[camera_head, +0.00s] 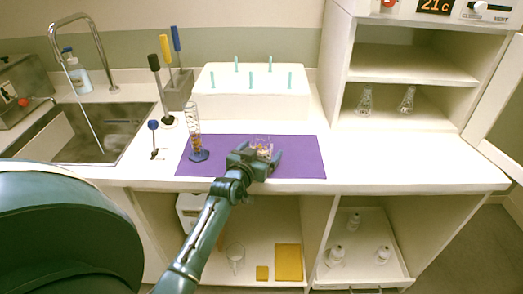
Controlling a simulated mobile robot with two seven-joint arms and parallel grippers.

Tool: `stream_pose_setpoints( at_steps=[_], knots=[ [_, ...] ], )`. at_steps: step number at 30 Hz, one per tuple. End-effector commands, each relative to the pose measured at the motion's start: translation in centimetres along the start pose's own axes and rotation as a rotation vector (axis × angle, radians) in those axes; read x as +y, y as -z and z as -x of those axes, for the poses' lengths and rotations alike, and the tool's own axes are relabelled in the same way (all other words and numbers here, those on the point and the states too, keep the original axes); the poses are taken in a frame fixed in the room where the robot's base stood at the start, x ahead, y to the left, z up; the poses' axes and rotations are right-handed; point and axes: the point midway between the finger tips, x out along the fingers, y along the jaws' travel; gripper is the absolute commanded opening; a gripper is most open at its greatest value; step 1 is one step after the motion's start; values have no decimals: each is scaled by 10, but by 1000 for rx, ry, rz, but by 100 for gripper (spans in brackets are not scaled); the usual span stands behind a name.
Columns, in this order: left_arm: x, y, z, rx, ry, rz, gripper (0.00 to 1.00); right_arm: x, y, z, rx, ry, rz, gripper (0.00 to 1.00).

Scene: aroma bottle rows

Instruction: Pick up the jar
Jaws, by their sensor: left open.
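The jar (263,145) is a small clear glass vessel with yellowish and dark bits in it. It stands on the purple mat (303,158) on the counter. My left gripper (259,160) is open at the near side of the jar, with its fingers reaching around the jar's lower part. The fingers hide the jar's base, and I cannot tell whether they touch the glass. My right gripper is not in view.
A tall glass cylinder on a blue base (196,140) stands left of the jar. Behind is a white block with green pegs (250,100). The sink (85,130) is at the left. A shelf unit with flasks (365,100) is at the right. The right counter is clear.

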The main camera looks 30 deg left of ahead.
Motion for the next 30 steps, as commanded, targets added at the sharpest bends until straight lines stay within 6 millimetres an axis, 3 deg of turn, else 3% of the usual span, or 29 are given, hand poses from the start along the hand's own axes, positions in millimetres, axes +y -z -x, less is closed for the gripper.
stream_pose_setpoints(
  at_steps=[10,27,30],
  knots=[
    [0,-1,-9,-1,0,0,87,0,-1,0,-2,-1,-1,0],
    [0,-1,-8,-1,0,0,40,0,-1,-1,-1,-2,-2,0],
    [0,0,-8,0,1,1,37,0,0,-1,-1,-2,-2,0]
  ],
)
